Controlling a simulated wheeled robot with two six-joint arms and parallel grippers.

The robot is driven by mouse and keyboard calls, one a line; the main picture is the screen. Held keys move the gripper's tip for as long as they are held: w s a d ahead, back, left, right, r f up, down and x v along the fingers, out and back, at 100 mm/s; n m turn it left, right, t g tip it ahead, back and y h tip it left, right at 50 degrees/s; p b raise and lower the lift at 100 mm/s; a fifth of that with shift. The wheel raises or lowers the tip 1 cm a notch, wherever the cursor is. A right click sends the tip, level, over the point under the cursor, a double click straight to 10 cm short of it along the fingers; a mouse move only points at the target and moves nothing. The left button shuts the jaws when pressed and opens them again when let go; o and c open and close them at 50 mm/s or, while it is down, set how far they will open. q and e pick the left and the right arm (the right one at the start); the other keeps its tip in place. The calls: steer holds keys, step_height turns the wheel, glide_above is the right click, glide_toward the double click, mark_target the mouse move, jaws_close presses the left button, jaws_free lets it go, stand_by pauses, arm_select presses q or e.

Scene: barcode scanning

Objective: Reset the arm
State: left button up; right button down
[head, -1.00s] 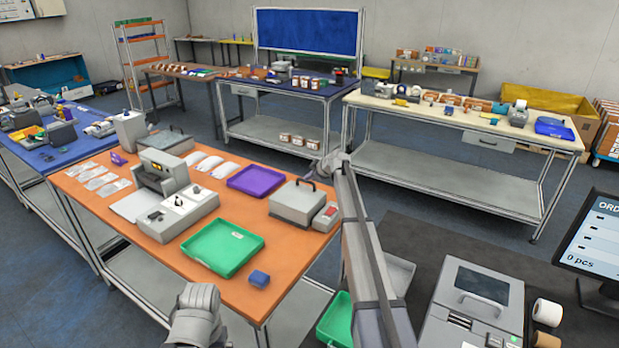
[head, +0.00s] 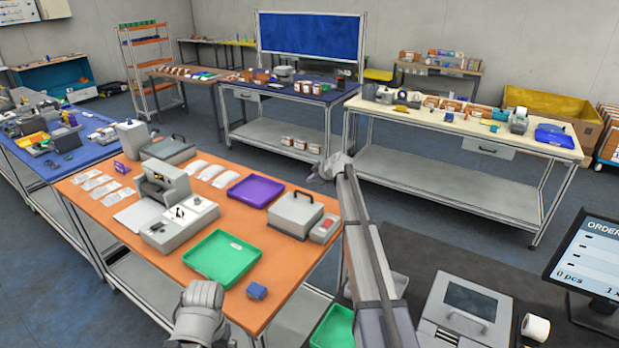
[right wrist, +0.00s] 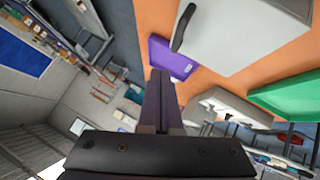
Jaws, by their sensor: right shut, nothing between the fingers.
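My right arm reaches up across the head view, and its gripper (head: 326,169) is over the floor gap beyond the right edge of the orange table (head: 275,265). In the right wrist view the two dark fingers (right wrist: 161,78) are together, with nothing between them. They point toward the purple tray (right wrist: 172,58), apart from it in the head view. A grey part of my left arm shows at the bottom of the head view; the left gripper itself cannot be made out.
The orange table holds a green tray (head: 221,258), a purple tray (head: 255,191), a grey handled box (head: 294,214), a small blue block (head: 257,291) and a grey machine (head: 180,220). An order screen (head: 590,262) and a grey machine (head: 466,308) stand at right. Open floor lies behind.

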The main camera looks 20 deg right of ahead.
arm_select(q)
steer(key=r+p, duration=0.1)
steer(key=r, duration=0.1)
steer(key=r+p, duration=0.2)
steer(key=shift+a+r+p, duration=0.2)
steer(key=shift+r+p, duration=0.1)
steer(key=shift+r, duration=0.05)
arm_select(e)
steer(key=v, duration=0.6)
steer(key=shift+d+r, duration=0.2)
steer(key=shift+r, duration=0.25)
